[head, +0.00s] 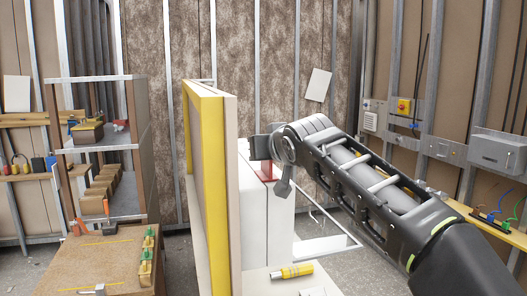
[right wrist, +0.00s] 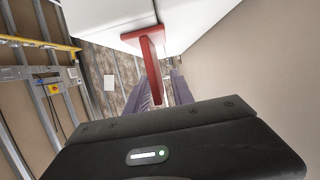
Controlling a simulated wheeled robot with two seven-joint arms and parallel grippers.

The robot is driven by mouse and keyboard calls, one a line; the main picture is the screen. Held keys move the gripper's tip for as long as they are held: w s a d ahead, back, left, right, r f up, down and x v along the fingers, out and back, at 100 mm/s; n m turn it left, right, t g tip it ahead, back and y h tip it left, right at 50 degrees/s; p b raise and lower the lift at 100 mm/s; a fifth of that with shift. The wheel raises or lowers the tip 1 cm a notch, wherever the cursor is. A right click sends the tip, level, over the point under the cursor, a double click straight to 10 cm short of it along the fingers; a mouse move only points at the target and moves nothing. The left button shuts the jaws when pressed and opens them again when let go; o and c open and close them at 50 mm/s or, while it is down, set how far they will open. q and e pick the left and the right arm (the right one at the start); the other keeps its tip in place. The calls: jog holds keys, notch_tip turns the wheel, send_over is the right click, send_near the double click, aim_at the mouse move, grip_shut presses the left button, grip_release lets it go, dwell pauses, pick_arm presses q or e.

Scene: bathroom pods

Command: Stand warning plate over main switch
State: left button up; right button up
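A red plate with a red strip across its top (right wrist: 151,68) shows in the right wrist view, against a white surface. In the head view a red piece (head: 266,171) shows at the white cabinet, just below my right gripper (head: 265,146). In the wrist view my right gripper's (right wrist: 164,80) two grey fingers stand apart; the red plate overlaps the left finger, with a gap to the right one. I cannot tell whether they touch. A yellow switch box with a red knob (head: 404,106), likely the main switch, is on the right wall; it shows small in the wrist view (right wrist: 53,89). My left gripper is out of view.
A tall yellow-edged panel (head: 206,180) stands just left of the white cabinet (head: 254,225). A yellow tube (head: 292,271) lies on a pale surface in front. A shelf unit (head: 105,140) and brown bench (head: 95,262) are at left. A grey box (head: 497,154) hangs at right.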

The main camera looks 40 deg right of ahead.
jog(key=b+v, duration=0.3)
jog(key=v, duration=0.8)
jog(key=shift+s, duration=0.25)
jog(key=shift+a, duration=0.1)
